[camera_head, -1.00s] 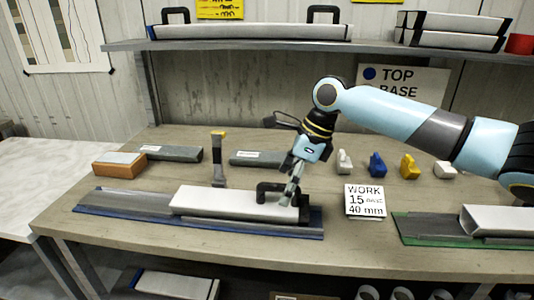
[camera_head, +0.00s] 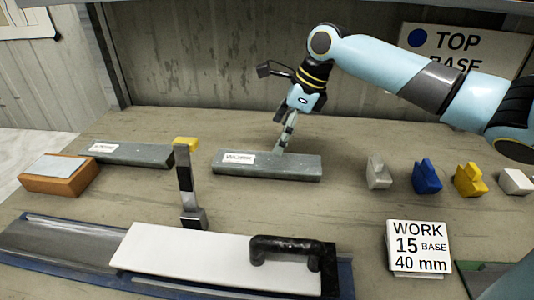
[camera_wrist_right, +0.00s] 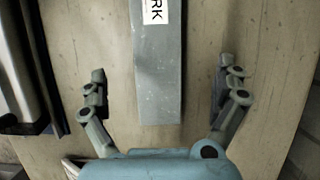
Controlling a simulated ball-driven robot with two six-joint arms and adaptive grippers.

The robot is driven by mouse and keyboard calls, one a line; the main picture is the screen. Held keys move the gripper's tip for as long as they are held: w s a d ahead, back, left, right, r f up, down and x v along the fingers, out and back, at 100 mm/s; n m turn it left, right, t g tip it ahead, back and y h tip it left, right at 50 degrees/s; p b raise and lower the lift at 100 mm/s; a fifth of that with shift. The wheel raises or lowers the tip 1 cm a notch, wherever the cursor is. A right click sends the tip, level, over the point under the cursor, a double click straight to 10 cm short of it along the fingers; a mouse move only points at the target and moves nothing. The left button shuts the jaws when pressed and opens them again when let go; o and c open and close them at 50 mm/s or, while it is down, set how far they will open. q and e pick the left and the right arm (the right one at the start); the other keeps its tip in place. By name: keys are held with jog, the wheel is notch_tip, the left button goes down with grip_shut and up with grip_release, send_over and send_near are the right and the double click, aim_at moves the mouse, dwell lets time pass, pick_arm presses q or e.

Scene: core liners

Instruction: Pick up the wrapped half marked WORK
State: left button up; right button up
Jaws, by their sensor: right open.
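A long grey wrapped half (camera_head: 300,168) with a white label lies on the bench near the middle of the head view. In the right wrist view the same grey half (camera_wrist_right: 158,85) shows the label letters "RK"; the rest of the label is cut off. My right gripper (camera_head: 283,148) is over this half, pointing down. In the right wrist view its open fingers (camera_wrist_right: 160,78) stand one on each side of the near end, apart from it. A second grey wrapped half (camera_head: 130,154) lies to the left; its label is too small to read. My left gripper is not in view.
Coloured blocks (camera_head: 427,177) and a WORK card (camera_head: 418,245) are right.

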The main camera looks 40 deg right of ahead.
aim_at(267, 160)
jog(key=x, duration=0.2)
jog(key=shift+a+f, duration=0.25)
jog(key=x, duration=0.5)
jog(key=shift+s+f+b, duration=0.1)
jog(key=shift+f+b, duration=0.3)
jog(key=shift+f, duration=0.05)
jog(key=shift+c, duration=0.3)
jog(key=c, duration=1.6)
jog(key=shift+r, duration=0.1)
jog(key=shift+c, duration=0.6)
